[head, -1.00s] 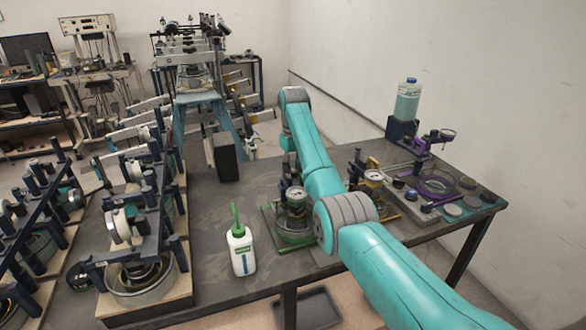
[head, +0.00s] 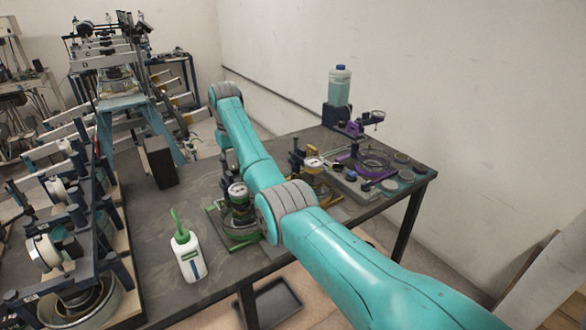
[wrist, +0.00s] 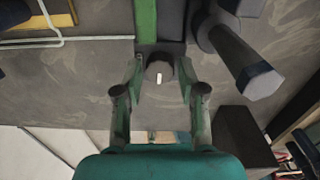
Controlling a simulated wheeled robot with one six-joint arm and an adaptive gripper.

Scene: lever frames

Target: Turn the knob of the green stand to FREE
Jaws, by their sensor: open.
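The green stand (head: 240,236) is on the dark table in the head view, left of my arm's grey joint, which covers part of it. In the wrist view, part of its green base strip (wrist: 146,20) runs in from the top. A dark round knob (wrist: 160,70) with a short white mark sits at the strip's near end. My gripper (wrist: 160,91) is open, with one fingertip to the left and one to the right of the knob, apart from it. The FREE label cannot be read. My gripper is hidden in the head view.
A white bottle with green spout (head: 188,257) stands left of the stand. A black box (head: 160,162) stands behind; it also shows in the wrist view (wrist: 242,140). A yellow stand (head: 318,188) and a purple one (head: 375,160) are to the right. A grey post (wrist: 240,60) rises beside the knob.

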